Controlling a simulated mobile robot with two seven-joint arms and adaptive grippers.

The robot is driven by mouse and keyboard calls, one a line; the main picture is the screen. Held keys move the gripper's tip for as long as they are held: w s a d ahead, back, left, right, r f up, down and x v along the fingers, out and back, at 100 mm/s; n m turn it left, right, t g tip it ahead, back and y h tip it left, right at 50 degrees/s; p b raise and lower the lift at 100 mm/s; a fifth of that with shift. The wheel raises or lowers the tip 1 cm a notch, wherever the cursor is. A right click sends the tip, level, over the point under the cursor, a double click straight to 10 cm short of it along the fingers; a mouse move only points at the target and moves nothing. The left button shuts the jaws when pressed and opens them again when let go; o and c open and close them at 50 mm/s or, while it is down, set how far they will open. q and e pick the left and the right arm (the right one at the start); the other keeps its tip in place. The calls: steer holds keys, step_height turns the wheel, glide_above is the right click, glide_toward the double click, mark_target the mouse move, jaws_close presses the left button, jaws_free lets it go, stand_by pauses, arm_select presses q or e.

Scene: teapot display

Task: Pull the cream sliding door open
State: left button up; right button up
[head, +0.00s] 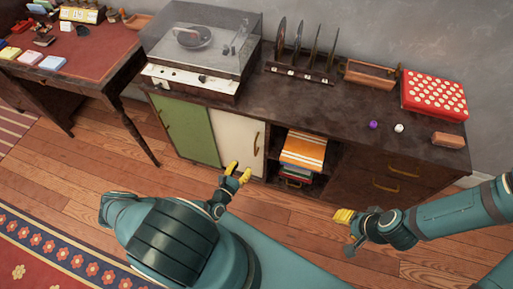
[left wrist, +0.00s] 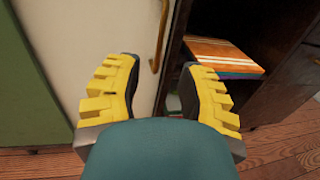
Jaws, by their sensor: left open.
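The cream sliding door (head: 236,135) is in the front of the dark cabinet, between a green door (head: 185,128) and an open compartment. Its upright brass handle (head: 256,143) is near its right edge. In the left wrist view the cream door (left wrist: 95,45) fills the middle left, and the handle (left wrist: 160,38) shows between and beyond the fingertips. My left gripper (head: 238,172) is open and empty, low in front of the door; its yellow fingers (left wrist: 160,72) appear apart from the handle. My right gripper (head: 348,222) is away to the right, its opening unclear.
The open compartment holds an orange striped stack (head: 304,150) just right of the door. A record player (head: 203,50) and a red dotted box (head: 435,95) stand on the cabinet top. A desk (head: 95,65) is at the left. The wooden floor (head: 285,210) is clear.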

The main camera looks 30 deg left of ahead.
mark_target(255, 149)
arm_select(q)
steer(key=w+b, duration=0.2)
steer(key=w, duration=0.9)
steer(key=shift+a, duration=0.15)
jaws_close()
